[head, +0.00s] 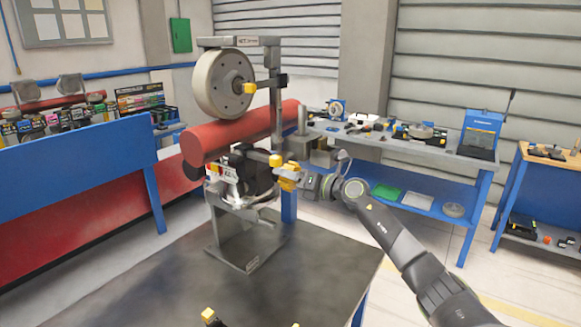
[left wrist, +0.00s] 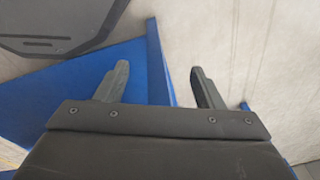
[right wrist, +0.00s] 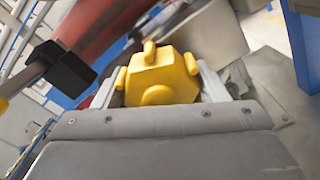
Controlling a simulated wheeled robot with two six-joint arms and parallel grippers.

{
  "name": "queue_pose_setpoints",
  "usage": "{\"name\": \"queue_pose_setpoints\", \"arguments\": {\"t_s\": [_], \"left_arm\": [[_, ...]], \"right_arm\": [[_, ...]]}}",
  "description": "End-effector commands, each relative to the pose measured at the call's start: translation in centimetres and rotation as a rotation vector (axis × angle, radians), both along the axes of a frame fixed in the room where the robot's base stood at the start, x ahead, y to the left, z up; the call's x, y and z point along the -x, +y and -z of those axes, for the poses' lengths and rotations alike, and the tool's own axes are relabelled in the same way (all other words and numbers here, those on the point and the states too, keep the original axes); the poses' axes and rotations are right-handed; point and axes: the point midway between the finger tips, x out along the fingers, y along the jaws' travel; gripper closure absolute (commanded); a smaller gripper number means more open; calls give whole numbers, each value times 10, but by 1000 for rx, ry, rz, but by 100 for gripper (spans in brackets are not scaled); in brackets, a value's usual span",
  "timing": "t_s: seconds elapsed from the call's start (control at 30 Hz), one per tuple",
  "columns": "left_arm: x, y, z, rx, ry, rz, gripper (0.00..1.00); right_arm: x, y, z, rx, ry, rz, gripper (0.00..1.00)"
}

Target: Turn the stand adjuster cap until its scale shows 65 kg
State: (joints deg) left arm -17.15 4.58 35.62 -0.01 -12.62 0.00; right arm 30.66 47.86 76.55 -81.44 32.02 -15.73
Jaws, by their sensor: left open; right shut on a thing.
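The stand adjuster cap appears to be the yellow lobed knob (head: 288,175) on the near right side of the stand (head: 270,110). My right gripper (head: 297,174) reaches it from the right. In the right wrist view the yellow cap (right wrist: 160,76) sits between the fingers of my right gripper (right wrist: 162,72), which is shut on it. The scale cannot be read in any view. My left gripper (left wrist: 157,75) is open and empty in the left wrist view, over the floor and a blue surface.
The stand carries a grey wheel (head: 221,84) and a red cylinder (head: 235,133), with its foot on a dark table (head: 310,265). A workbench (head: 400,150) with tools stands behind to the right. Two small yellow-tipped parts (head: 208,315) show at the bottom edge, unidentified. The table's front is mostly clear.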

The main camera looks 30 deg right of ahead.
Motion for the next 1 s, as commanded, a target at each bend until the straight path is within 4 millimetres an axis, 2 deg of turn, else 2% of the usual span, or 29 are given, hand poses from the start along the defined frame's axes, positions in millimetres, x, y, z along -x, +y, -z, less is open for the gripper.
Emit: {"name": "queue_pose_setpoints", "arguments": {"t_s": [0.03, 0.1, 0.5, 0.73, 1.0], "left_arm": [[0, 0, -13, 0, 0, 0, 38], [0, 0, -21, 0, 0, 0, 38], [0, 0, -61, 0, 1, 0, 38], [1, 0, -73, 0, 1, 0, 38], [1, 0, -78, 0, 2, 0, 38]], "right_arm": [[0, 0, -5, -45, 20, 0, 56], [0, 0, -5, -106, 46, 1, 56], [0, -1, -3, -414, 173, 0, 56], [-1, -1, -1, -523, 217, 1, 56], [-1, -1, 1, -580, 239, -1, 56]]}}
